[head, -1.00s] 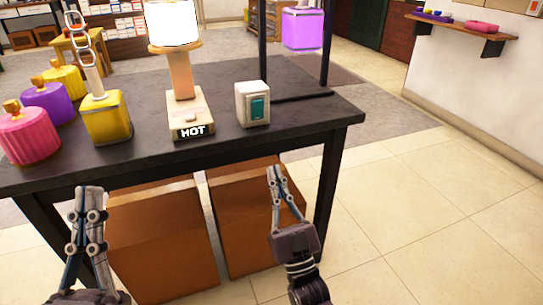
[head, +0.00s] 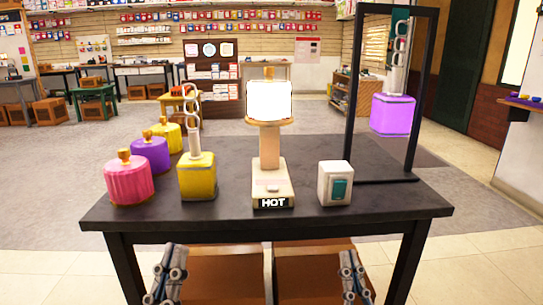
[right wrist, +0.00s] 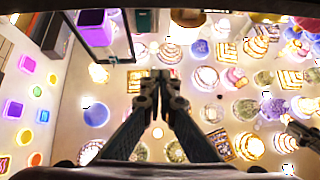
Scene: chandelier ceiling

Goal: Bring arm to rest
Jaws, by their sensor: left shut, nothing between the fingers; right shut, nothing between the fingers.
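My left gripper (head: 172,262) is shut and empty at the bottom of the head view, in front of the dark table (head: 400,200) and below its top. My right gripper (head: 350,264) is also shut and empty, in front of the table's right part. Both point upward and touch nothing that I can see. In the right wrist view, my right gripper (right wrist: 162,80) has its fingertips together with nothing between them, against a ceiling full of lit lamps.
On the table stand pink (head: 128,182), purple (head: 150,154) and yellow (head: 166,137) canisters, a yellow block with a chain (head: 197,178), a glowing lamp marked HOT (head: 268,100) and a switch box (head: 336,183). A purple lantern (head: 392,115) hangs from a black frame (head: 349,95).

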